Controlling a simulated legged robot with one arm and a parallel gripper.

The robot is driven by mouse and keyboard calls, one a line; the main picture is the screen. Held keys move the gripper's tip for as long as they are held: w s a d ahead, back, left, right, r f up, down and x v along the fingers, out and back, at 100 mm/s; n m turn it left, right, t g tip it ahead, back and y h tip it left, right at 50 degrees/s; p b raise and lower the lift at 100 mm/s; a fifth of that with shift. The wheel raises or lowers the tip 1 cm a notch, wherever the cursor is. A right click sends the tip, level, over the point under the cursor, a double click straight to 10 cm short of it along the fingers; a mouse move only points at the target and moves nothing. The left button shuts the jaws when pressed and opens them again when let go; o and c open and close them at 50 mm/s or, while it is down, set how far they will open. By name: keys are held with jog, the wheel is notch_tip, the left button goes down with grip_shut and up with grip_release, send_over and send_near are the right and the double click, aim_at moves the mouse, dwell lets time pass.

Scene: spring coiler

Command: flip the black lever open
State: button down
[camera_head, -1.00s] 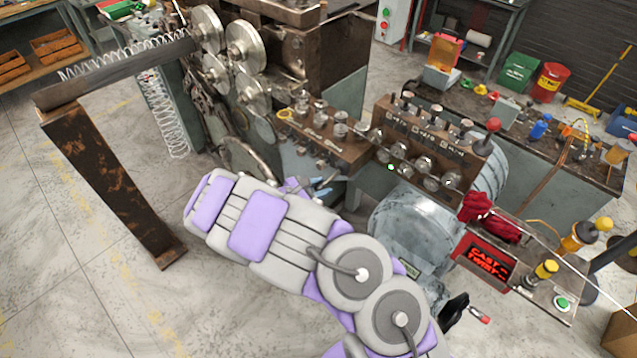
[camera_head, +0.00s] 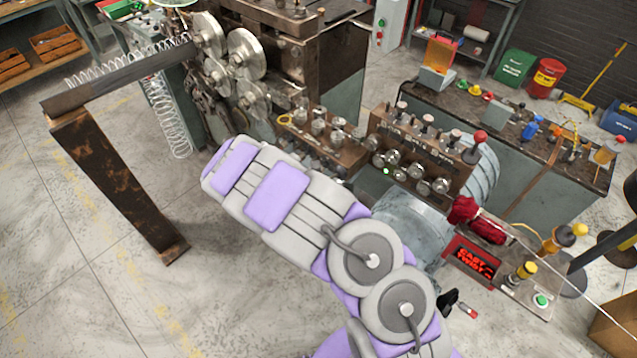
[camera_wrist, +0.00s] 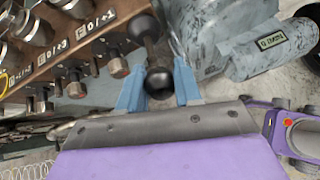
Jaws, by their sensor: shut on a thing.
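The black lever (camera_wrist: 160,84), with a round black knob, shows in the wrist view below the edge of the brown control panel (camera_wrist: 95,42). My gripper (camera_wrist: 158,78) has its two blue fingers on either side of the knob and is shut on it. A second black ball (camera_wrist: 145,25) shows just above, on the same line as the knob. In the head view my purple and grey arm reaches toward the front of the machine and hides the gripper and the lever.
Control boxes with several knobs (camera_head: 420,150) stand beyond my arm. A grey cylindrical housing (camera_head: 415,225) and a red-lit display (camera_head: 470,258) are to the right. A rusty stand (camera_head: 115,185) stands left. The floor at front left is clear.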

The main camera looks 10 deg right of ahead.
jog(key=shift+w+r, duration=0.1)
jog(key=shift+r, duration=0.05)
jog(key=c, duration=1.2)
grip_release()
jog(key=o, duration=0.4)
jog(key=shift+w+d, duration=0.1)
jog(key=shift+d, duration=0.05)
jog(key=v, duration=1.7)
jog(key=shift+p, duration=0.3)
jog(key=s+d+r+m+g+y+b, duration=0.1)
jog(key=s+d+r+m+g+b, duration=0.2)
jog(key=s+d+m, duration=0.4)
jog(key=s+d+r+m+g+y+b, duration=0.1)
jog(key=s+d+r+m+g+b, duration=0.2)
jog(key=s+d+m, duration=0.35)
jog(key=s+f+m+y+b, duration=0.1)
jog(key=s+m+y+b, duration=0.1)
jog(key=s, duration=0.5)
jog(key=s+f+m+y+b, duration=0.1)
jog(key=s+m+y+b, duration=0.1)
jog(key=s, duration=0.5)
jog(key=s+a+f+m+y+b, duration=0.1)
jog(key=s+m+y+b, duration=0.1)
jog(key=s, duration=0.6)
jog(key=shift+m+g+y, duration=0.4)
jog(key=shift+m+y, duration=0.3)
jog(key=shift+m, duration=0.45)
